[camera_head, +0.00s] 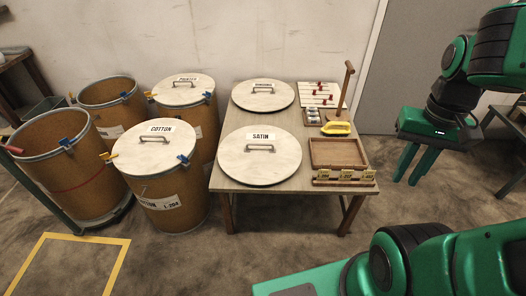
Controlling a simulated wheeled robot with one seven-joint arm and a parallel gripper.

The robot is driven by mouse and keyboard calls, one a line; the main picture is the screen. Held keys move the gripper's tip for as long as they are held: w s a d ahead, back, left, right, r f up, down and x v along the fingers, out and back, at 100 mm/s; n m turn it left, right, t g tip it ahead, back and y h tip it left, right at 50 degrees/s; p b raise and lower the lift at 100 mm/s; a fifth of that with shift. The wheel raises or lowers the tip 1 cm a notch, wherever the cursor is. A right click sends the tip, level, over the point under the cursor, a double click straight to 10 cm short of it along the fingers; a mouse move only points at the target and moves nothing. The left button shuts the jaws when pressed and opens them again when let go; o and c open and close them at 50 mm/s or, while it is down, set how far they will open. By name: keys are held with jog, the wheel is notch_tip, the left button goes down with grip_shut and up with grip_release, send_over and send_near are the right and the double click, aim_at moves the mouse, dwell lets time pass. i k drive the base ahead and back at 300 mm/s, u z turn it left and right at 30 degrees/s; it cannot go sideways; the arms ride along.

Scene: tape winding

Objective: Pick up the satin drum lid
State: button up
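The satin drum lid (240,166) is a round pale disc with a metal bar handle (260,148) and a label reading SATIN. It lies flat on the left front part of the wooden table (318,195). My gripper (405,182) hangs at the right, beyond the table's right edge, well apart from the lid. Its two green fingers point down with a gap between them, and nothing shows between them.
A second lid (262,101) lies behind. A wooden tray (338,139), yellow-handled brush (337,128), upright wooden post (346,86) and pegboard (318,88) fill the table's right side. Lidded drums, including the COTTON drum (180,216), and open drums (70,185) stand left.

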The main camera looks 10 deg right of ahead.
aim_at(258, 155)
jog(key=i, duration=0.95)
jog(key=u, duration=0.1)
